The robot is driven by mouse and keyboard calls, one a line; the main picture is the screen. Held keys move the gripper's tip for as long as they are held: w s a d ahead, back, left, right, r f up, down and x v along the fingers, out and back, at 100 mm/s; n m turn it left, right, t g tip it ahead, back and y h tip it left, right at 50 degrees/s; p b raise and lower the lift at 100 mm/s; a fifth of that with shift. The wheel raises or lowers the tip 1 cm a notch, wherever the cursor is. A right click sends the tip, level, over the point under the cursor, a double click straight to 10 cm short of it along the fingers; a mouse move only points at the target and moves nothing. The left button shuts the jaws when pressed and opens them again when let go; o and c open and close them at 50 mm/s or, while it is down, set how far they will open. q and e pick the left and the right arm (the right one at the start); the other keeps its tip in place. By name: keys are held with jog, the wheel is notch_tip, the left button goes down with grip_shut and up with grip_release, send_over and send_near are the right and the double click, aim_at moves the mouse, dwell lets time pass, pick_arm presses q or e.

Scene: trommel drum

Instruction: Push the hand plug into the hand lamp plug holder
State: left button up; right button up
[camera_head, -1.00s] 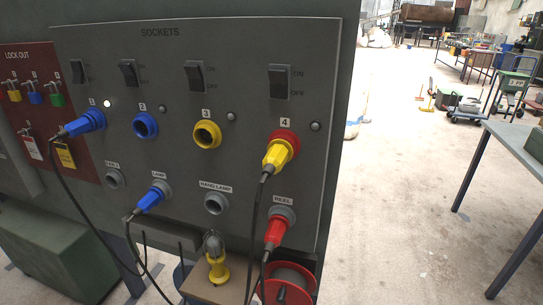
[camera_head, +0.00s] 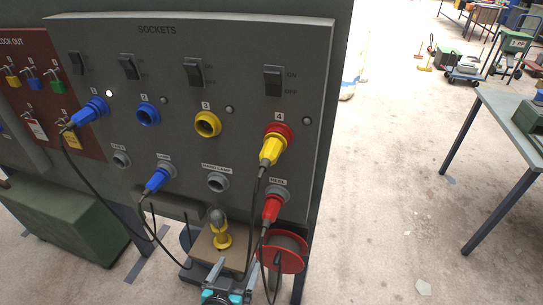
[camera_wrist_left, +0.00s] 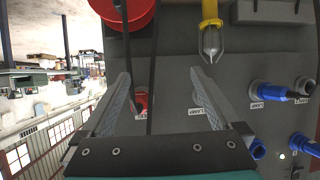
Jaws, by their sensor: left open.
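The hand lamp plug holder (camera_head: 217,182) is a grey, empty round holder under the HAND LAMP label on the socket panel. A yellow plug (camera_head: 271,150) sits in the red-ringed socket 4, its black cable hanging down; I cannot tell for certain that it is the hand plug. My left gripper (camera_head: 236,267) is low in front of the panel, below the holder. In the left wrist view the left gripper (camera_wrist_left: 160,78) is open, with a black cable (camera_wrist_left: 154,50) showing between its fingers. The right gripper is not in view.
A red plug (camera_head: 271,208) sits in the REEL holder above a red cable reel (camera_head: 284,252). A yellow hand lamp (camera_head: 221,232) stands on a brown shelf (camera_head: 202,250). Blue plugs fill socket 1 (camera_head: 91,110) and the LAMP holder (camera_head: 160,178). The floor to the right is mostly clear.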

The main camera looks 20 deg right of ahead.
aim_at(263, 169)
pick_arm(q)
jog(key=w+d+r+t+h+p, duration=0.1)
jog(key=d+r, duration=0.1)
jog(key=r, duration=0.6)
jog(key=w+d+r+m+t+h+p, duration=0.1)
jog(key=d+r, duration=0.1)
jog(key=r, duration=0.7)
jog(key=w+d+r+t+h+p, duration=0.1)
jog(key=d+r+h+p, duration=0.1)
jog(key=r, duration=0.6)
jog(key=shift+d+r+t, duration=0.3)
jog(key=shift+d, duration=0.15)
jog(key=shift+f, duration=0.1)
